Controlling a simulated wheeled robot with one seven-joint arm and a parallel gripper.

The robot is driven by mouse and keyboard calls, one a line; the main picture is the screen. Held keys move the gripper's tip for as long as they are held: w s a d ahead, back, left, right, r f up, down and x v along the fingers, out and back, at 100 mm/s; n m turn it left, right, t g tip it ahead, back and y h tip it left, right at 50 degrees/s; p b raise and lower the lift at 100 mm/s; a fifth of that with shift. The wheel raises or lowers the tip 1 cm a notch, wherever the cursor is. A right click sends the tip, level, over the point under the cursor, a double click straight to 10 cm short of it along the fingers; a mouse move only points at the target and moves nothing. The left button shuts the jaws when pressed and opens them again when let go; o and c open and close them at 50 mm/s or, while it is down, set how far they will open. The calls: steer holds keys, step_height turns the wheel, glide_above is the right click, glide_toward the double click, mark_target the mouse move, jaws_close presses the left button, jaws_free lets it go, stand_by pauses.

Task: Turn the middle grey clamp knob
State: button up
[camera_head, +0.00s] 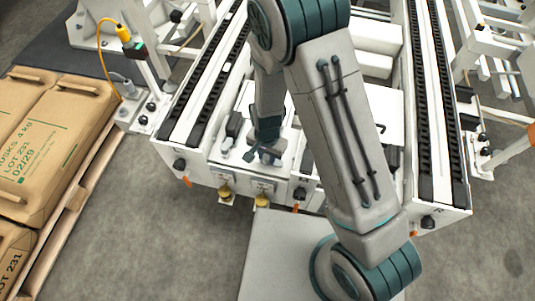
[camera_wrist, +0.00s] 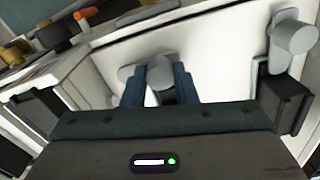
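The middle grey clamp knob (camera_wrist: 160,70) is in the wrist view, with a grey lobe beside it on the left, on a white panel. My gripper (camera_wrist: 159,78) has its two blue fingers on either side of this knob, close together, with the knob filling the gap. It looks shut on the knob, though the finger contact is partly hidden. In the head view my gripper (camera_head: 264,152) points down at the front of the white machine, and it hides the middle knob there. Another grey knob (camera_wrist: 293,40) stands to the right in the wrist view; a light grey knob (camera_head: 228,145) shows left of my gripper in the head view.
Black blocks (camera_wrist: 285,98) stand close on the right of my gripper. Yellow knobs (camera_head: 262,200) sit on the machine's front face. Black conveyor rails (camera_head: 205,85) flank the bay. A pallet of brown sacks (camera_head: 50,130) is at left. Grey floor (camera_head: 170,245) is clear in front.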

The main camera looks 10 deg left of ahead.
steer(key=c, duration=0.3)
steer(key=n+b, duration=0.1)
steer(key=n, duration=0.3)
steer(key=shift+n, duration=0.3)
steer(key=n, duration=0.3)
steer(key=shift+n+b, duration=0.3)
steer(key=n, duration=0.5)
steer(key=shift+b, duration=0.35)
steer(key=shift+n, duration=2.3)
